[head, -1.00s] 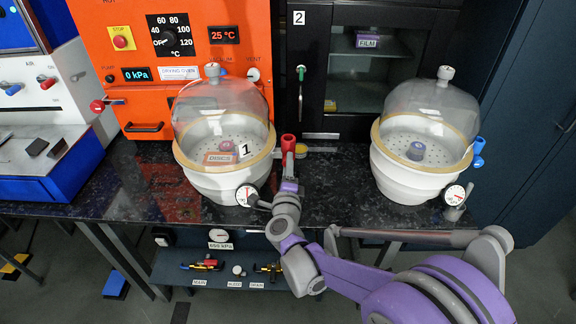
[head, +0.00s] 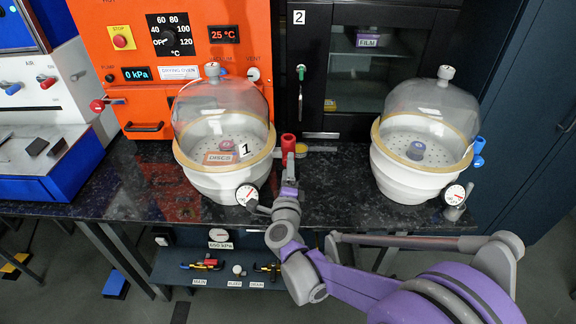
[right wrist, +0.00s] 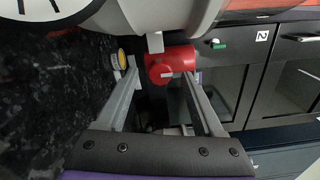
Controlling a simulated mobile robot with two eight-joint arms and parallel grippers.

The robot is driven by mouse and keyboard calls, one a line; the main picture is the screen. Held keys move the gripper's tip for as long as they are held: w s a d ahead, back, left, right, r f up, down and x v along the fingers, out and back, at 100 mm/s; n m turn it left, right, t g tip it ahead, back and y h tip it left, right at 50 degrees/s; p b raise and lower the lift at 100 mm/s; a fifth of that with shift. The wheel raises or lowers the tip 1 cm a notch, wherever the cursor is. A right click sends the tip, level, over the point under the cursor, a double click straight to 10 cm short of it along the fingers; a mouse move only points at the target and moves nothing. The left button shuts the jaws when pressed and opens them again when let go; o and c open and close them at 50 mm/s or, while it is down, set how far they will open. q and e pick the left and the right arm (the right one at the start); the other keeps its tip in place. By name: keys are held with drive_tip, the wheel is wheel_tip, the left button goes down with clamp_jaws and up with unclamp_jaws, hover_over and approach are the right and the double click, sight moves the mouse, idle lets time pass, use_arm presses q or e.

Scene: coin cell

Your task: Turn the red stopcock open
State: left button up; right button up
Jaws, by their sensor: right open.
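The red stopcock (head: 288,143) sits on the right side of the left glass-domed desiccator (head: 222,130), which is marked 1. In the right wrist view the stopcock (right wrist: 172,66) shows a round red knob with a pale mark, joined to a short pale stem. My right gripper (head: 289,162) is open in front of the stopcock. In the wrist view its two fingers (right wrist: 160,76) stand apart, with the stopcock near and between their tips. I cannot tell whether either finger touches it. My left gripper is not in view.
A round gauge (head: 246,195) is on the left desiccator's front, close to my right wrist. A second desiccator (head: 424,135) with a blue stopcock (head: 478,150) stands to the right. An orange drying oven (head: 145,125) is behind.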

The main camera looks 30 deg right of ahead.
drive_tip(key=v, duration=0.9)
drive_tip(key=shift+s, duration=0.2)
drive_tip(key=s+a+r+n+g+y+p, duration=0.1)
drive_tip(key=s+a+r+n+y+p, duration=0.2)
drive_tip(key=a+n+y, duration=0.45)
drive_tip(key=a+r+n+y+p, duration=0.3)
drive_tip(key=a+n+y+p, duration=0.15)
drive_tip(key=n, duration=0.65)
drive_tip(key=s+d+f+n+g+h+p, duration=0.1)
drive_tip(key=s+f+n+g+p, duration=0.1)
drive_tip(key=s+n+g, duration=0.2)
drive_tip(key=s+d+f+n+g+h+p, duration=0.1)
drive_tip(key=s+d+f+n+g+p, duration=0.1)
drive_tip(key=s, duration=0.9)
drive_tip(key=f+n+g, duration=0.1)
drive_tip(key=n+g, duration=0.1)
drive_tip(key=shift+d+g, duration=0.3)
drive_tip(key=shift+g, duration=0.1)
